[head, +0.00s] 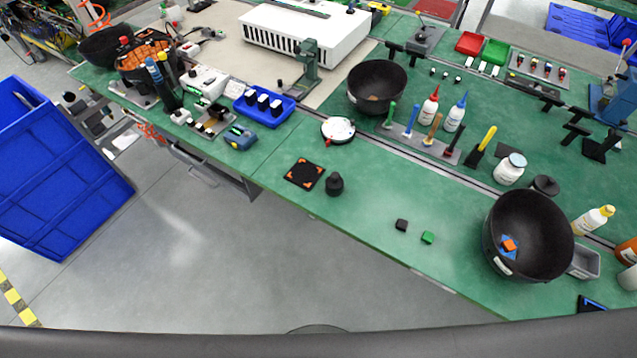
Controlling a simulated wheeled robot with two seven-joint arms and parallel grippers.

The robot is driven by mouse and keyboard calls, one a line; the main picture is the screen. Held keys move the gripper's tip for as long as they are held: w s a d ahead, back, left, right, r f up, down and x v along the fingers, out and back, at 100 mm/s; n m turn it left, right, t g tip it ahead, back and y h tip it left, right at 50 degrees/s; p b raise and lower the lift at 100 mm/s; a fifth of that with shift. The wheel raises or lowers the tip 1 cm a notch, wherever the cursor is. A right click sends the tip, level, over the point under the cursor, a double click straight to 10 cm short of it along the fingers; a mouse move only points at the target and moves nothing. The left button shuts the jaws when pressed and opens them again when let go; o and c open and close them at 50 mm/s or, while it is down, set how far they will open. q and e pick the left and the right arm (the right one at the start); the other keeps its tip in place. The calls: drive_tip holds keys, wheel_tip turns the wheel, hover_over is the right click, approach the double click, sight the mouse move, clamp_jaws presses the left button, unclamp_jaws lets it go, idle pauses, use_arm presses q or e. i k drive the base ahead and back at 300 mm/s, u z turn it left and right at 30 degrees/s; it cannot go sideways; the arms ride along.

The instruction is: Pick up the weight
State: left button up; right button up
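A small black weight (334,185) with a narrow knob on top stands upright on the green bench near its front edge. It sits just right of a black square pad (304,173) with orange corner marks, apart from it. Neither of my grippers shows in the head view, and nothing touches the weight.
The green bench (375,215) is clear right of the weight up to a black cube (401,225) and a green cube (427,237). A white round device (338,130) lies behind. A large black bowl (527,236) stands at right. A blue crate (60,180) stands at left.

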sight(333, 187)
drive_tip(key=u, duration=1.95)
drive_tip(key=k, duration=1.45)
drive_tip(key=z, duration=2.5)
